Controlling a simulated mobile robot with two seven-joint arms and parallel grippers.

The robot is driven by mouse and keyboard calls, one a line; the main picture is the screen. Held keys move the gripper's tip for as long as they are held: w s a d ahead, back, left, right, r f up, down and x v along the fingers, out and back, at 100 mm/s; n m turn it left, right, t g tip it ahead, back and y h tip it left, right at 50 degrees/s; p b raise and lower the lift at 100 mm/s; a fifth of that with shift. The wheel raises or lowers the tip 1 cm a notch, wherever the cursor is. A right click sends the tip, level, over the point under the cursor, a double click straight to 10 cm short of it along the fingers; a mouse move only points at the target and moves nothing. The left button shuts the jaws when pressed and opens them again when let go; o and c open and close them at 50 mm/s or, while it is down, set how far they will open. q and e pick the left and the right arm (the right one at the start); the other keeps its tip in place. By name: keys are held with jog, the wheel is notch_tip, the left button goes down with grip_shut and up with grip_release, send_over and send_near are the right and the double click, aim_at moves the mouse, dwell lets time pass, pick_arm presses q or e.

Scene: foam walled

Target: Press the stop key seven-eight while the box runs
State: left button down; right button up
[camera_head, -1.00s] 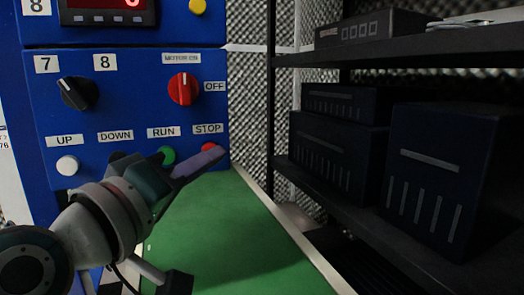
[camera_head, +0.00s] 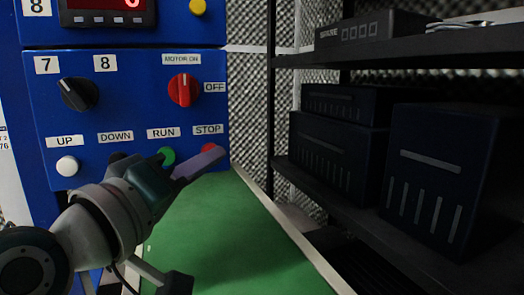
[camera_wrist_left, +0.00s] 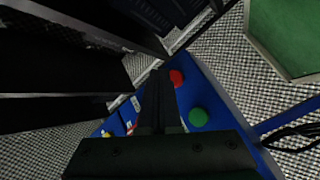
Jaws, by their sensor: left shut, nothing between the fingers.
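The blue control panel (camera_head: 135,112) fills the left of the head view, with a row labelled UP, DOWN, RUN and STOP. The red stop key (camera_head: 208,148) under STOP is partly hidden by my left gripper (camera_head: 220,152). It also shows in the left wrist view (camera_wrist_left: 177,77), just right of the finger tips. The left gripper is shut and empty; its tips are close to the key, and I cannot tell whether they touch it. The green run key (camera_head: 167,156) is left of it. The 7/8 labels sit above a black knob (camera_head: 79,94). My right gripper is not in view.
A red motor switch (camera_head: 184,90), a white key (camera_head: 67,166) and a red-digit display (camera_head: 108,11) are on the panel. A green surface (camera_head: 220,235) lies below the arm. A black shelf (camera_head: 400,50) with dark boxes (camera_head: 440,175) stands on the right.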

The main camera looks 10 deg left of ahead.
pick_arm(q)
jog(key=shift+w, duration=0.1)
dwell(0.7)
jog(key=shift+w+a, duration=0.25)
jog(key=shift+w, duration=0.05)
jog(key=shift+w+a, duration=0.25)
jog(key=shift+w, duration=0.1)
dwell(0.8)
jog(key=shift+s+d, duration=0.1)
dwell(0.3)
jog(key=shift+s+d+p, duration=0.4)
jog(key=shift+s+p, duration=0.15)
jog(key=shift+s, duration=0.1)
jog(key=shift+s+d+p, duration=0.65)
jog(key=shift+s+d, duration=0.05)
jog(key=shift+s, duration=0.35)
jog(key=shift+s+d+p, duration=0.6)
jog(key=shift+s+d, duration=0.1)
jog(key=shift+s, duration=0.3)
